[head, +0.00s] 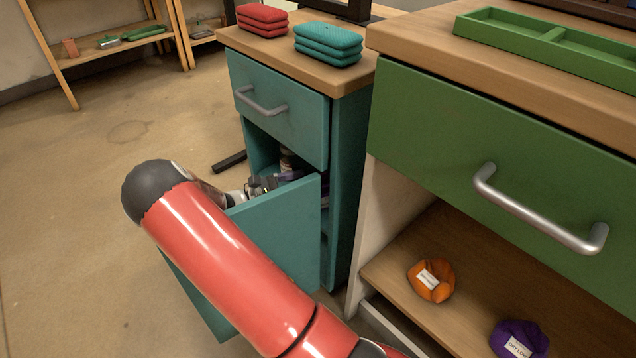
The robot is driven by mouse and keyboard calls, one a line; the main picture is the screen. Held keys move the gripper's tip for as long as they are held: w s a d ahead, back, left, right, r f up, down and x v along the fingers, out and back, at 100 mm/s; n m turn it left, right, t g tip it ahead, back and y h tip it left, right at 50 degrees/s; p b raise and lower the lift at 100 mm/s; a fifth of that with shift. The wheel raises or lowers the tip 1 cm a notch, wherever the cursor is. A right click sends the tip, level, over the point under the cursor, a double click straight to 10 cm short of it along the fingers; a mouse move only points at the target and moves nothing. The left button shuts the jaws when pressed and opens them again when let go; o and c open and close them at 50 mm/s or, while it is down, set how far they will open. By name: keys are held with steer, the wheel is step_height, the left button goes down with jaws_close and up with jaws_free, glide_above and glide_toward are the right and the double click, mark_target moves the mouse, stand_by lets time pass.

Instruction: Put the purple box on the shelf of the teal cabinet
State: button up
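The teal cabinet (345,165) stands left of the green one, its upper drawer shut and its lower door (275,235) swung open. My red arm reaches past the door. My gripper (272,182) is at the cabinet's opening, behind the door's top edge, small and partly hidden. A dark purple thing (290,177), possibly the purple box, shows right at the gripper's tip. I cannot tell whether the fingers are closed on it. Another bit of purple shows deeper inside, right of the door's edge. The cabinet's shelf is mostly hidden by the door.
Open floor lies left.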

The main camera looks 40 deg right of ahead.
steer(key=v, duration=0.4)
steer(key=shift+w+a, duration=0.15)
steer(key=shift+a, duration=0.25)
